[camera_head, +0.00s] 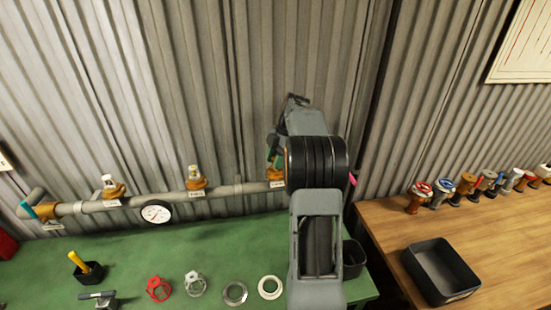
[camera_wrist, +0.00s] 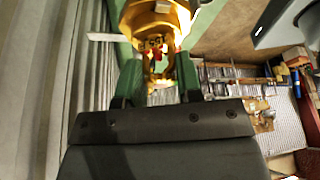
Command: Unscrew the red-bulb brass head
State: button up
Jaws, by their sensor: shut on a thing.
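The red-bulb brass head (camera_wrist: 150,14) is at the top of the wrist view, with a small red part (camera_wrist: 158,50) inside its brass frame. My gripper (camera_wrist: 160,68) has its two green fingers on either side of this frame and is shut on it. In the head view the head (camera_head: 275,174) shows only as a bit of brass on the grey pipe (camera_head: 150,199), mostly hidden behind my arm. Two other brass heads with pale tops, a left one (camera_head: 112,188) and a middle one (camera_head: 195,179), stand upright on the same pipe.
A pressure gauge (camera_head: 156,212) hangs at the pipe. The green bench (camera_head: 140,255) holds a red guard (camera_head: 158,289), rings and a yellow-handled tool (camera_head: 79,262). A wooden table (camera_head: 385,225) at right holds a black tray (camera_head: 440,272) and several valves. Corrugated wall stands close behind.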

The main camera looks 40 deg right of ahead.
jog(key=o, duration=1)
jog(key=shift+f+m+t+b, duration=0.2)
jog(key=shift+m+t+b, duration=0.2)
jog(key=shift+m+b, duration=0.5)
jog(key=m+t+b, duration=0.1)
jog(key=m, duration=0.2)
jog(key=shift+r+h, duration=0.1)
jog(key=shift+h, duration=0.3)
jog(key=m+t+h+b, duration=0.1)
jog(key=m+b, duration=0.1)
jog(key=m, duration=0.2)
jog(key=shift+m+b, duration=0.3)
jog(key=shift+b, duration=0.05)
jog(key=m+t+h+b, duration=0.1)
jog(key=m, duration=0.2)
jog(key=shift+m, duration=0.4)
jog(key=m+h, duration=0.1)
jog(key=m, duration=0.3)
jog(key=shift+r+h, duration=0.15)
jog(key=shift+h, duration=0.25)
jog(key=shift+c, duration=0.5)
